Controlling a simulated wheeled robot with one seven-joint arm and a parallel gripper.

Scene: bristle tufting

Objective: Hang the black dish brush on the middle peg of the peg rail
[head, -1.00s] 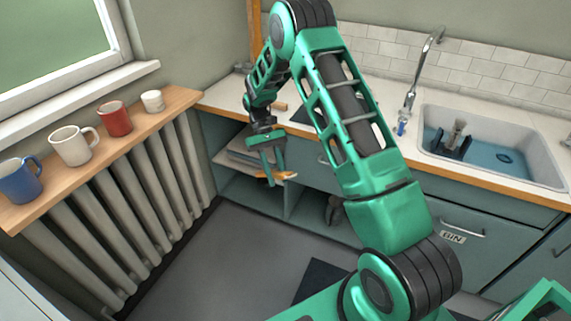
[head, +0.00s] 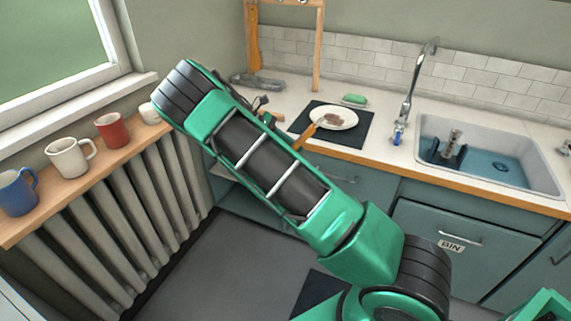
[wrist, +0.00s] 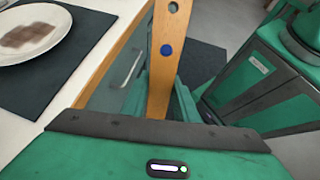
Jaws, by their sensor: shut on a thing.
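In the wrist view my gripper (wrist: 158,104) is shut on a flat wooden handle (wrist: 162,75) with a blue dot and a hole in its visible part. The handle also shows in the head view (head: 306,137), in front of the dark mat. Its other end is hidden, so I cannot tell whether this is the black dish brush. In the head view my arm hides most of the gripper. A wooden frame (head: 319,50), which may be the peg rail, stands at the back of the counter. Its top bar is cut off, and its pegs are not clear.
A white plate (head: 340,120) with a brown patch lies on the dark mat (head: 362,133). A green sponge (head: 354,99) and a grey tool (head: 257,82) lie behind. The sink (head: 540,180) is at right, with a tap (head: 410,90). Several mugs line the left sill.

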